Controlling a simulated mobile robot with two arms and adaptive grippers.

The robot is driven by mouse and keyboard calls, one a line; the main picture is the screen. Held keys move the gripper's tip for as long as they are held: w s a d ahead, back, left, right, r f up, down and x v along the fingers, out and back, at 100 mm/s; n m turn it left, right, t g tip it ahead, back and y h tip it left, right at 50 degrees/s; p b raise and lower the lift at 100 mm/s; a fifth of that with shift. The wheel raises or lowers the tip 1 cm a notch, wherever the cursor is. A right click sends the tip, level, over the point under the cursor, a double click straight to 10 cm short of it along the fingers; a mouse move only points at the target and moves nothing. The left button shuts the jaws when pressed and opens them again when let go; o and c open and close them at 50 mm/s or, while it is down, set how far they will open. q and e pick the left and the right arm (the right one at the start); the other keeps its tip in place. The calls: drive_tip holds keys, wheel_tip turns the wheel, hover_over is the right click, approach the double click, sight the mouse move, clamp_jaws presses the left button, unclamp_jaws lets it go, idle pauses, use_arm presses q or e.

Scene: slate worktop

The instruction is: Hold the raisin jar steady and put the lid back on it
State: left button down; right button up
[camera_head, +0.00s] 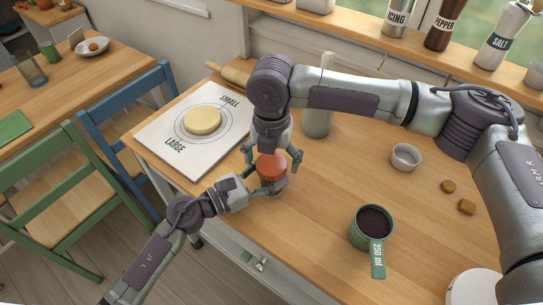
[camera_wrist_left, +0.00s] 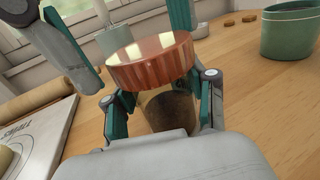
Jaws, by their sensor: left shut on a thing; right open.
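The raisin jar (camera_head: 273,188) stands upright near the worktop's front edge. Its dark contents show in the left wrist view (camera_wrist_left: 170,112). My left gripper (camera_head: 261,184) is shut on the jar's body, with one finger on each side in the left wrist view (camera_wrist_left: 165,108). The copper-orange lid (camera_head: 270,166) is at the jar's mouth; it also shows in the left wrist view (camera_wrist_left: 150,62). I cannot tell whether it is fully seated. My right gripper (camera_head: 273,160) points down over the lid, open, its fingers on either side of it and apart from it.
A green measuring cup (camera_head: 362,231) with dark contents stands right of the jar. A small white bowl (camera_head: 406,157) and brown biscuits (camera_head: 467,207) lie farther right. A white board (camera_head: 160,137) with a dough disc (camera_head: 202,120) is at the left. Wood between jar and cup is clear.

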drive_tip(key=shift+c, duration=0.3)
drive_tip(key=c, duration=1.2)
drive_tip(key=m, duration=1.1)
drive_tip(key=shift+m, duration=0.4)
drive_tip(key=m, duration=0.6)
drive_tip(key=shift+m, duration=0.4)
drive_tip(key=m, duration=0.4)
drive_tip(key=shift+f, duration=0.1)
drive_tip(key=m, duration=0.3)
drive_tip(key=o, duration=1.4)
drive_tip(key=shift+c, duration=0.2)
